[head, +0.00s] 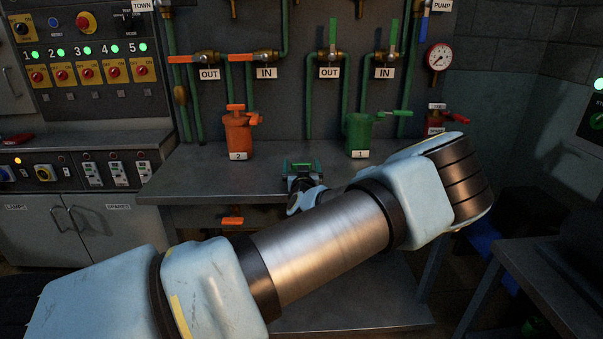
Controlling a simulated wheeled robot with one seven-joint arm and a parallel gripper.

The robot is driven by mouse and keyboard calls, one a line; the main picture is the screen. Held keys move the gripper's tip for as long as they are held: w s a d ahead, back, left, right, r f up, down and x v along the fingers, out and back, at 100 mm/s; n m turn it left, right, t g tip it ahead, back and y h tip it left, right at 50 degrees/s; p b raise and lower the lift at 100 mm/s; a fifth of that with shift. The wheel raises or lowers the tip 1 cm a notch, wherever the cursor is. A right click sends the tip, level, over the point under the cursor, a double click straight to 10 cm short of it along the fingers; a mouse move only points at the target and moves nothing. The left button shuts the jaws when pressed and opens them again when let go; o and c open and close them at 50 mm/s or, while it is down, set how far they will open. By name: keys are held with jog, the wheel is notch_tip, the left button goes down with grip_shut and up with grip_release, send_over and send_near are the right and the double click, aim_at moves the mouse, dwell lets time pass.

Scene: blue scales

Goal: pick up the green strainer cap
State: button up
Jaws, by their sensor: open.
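A green piece that looks like the strainer cap (303,165) lies on the grey bench, between the orange and green strainers. My gripper (302,178) is right at it, on the near side, and partly hides it. The gripper is open; I cannot tell whether its fingers are around the cap or touching it. The green strainer body (359,136), labelled 1, stands at the back of the bench, with no cap visible on its top.
The orange strainer (237,136), labelled 2, stands at the back left. A small red can-like item (436,121) is at the back right. The bench (200,178) is clear to the left of my gripper.

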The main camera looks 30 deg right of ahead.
jog(key=shift+c, duration=0.4)
grip_shut()
dwell(0.4)
